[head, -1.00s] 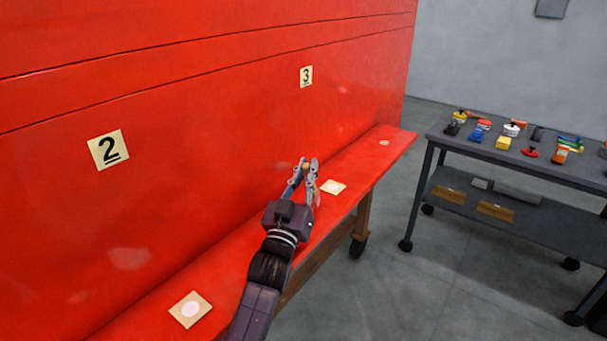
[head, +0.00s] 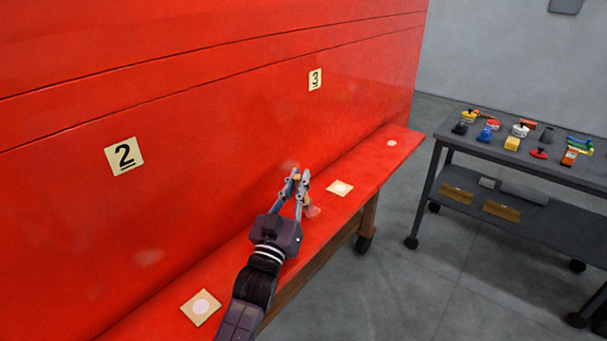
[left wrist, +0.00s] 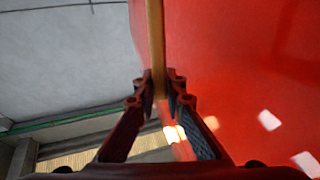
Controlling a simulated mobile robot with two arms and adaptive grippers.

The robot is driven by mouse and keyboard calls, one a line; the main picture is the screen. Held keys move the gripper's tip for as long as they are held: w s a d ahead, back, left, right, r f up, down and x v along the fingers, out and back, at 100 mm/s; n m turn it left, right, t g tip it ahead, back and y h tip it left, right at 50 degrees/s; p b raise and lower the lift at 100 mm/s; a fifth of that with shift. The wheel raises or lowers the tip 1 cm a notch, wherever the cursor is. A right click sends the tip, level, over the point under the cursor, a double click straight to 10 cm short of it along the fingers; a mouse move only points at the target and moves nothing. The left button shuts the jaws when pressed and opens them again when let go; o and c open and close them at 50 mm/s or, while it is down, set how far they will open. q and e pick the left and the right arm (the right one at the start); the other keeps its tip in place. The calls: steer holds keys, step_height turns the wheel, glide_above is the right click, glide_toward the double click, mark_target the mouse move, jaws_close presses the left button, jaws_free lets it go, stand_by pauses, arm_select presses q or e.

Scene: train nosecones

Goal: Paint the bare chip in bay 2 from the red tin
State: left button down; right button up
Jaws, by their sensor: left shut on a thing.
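My left gripper (head: 297,182) is over the red ledge (head: 365,168), close to the red wall (head: 220,130). It is shut on a thin wooden stick, perhaps a brush handle (left wrist: 156,40), which runs up between the fingers in the left wrist view. A pinkish patch (head: 312,211) shows just below the fingers; I cannot tell if it is the stick's end. The bay 2 label (head: 125,156) is on the wall. A pale blotch (head: 150,257) lies below it; I cannot tell if it is bare. A red-topped tin (head: 493,125) stands on the cart. My right gripper is out of view.
The grey cart (head: 470,147) at right holds several tins and tools. Square cards with pale discs lie on the ledge, one near (head: 201,307) and one farther (head: 340,188). The bay 3 label (head: 315,79) is farther along. Grey floor is clear between ledge and cart.

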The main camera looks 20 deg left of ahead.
arm_select(q)
steer(key=shift+w+d+b, duration=0.25)
steer(key=shift+w+b, duration=0.15)
steer(key=shift+w, duration=0.9)
steer(key=shift+w+d+b, duration=0.25)
steer(key=shift+w+b, duration=0.15)
steer(key=shift+w, duration=0.9)
steer(key=shift+a+r, duration=0.1)
step_height(320, 180, up, 6)
steer(key=p, duration=0.5)
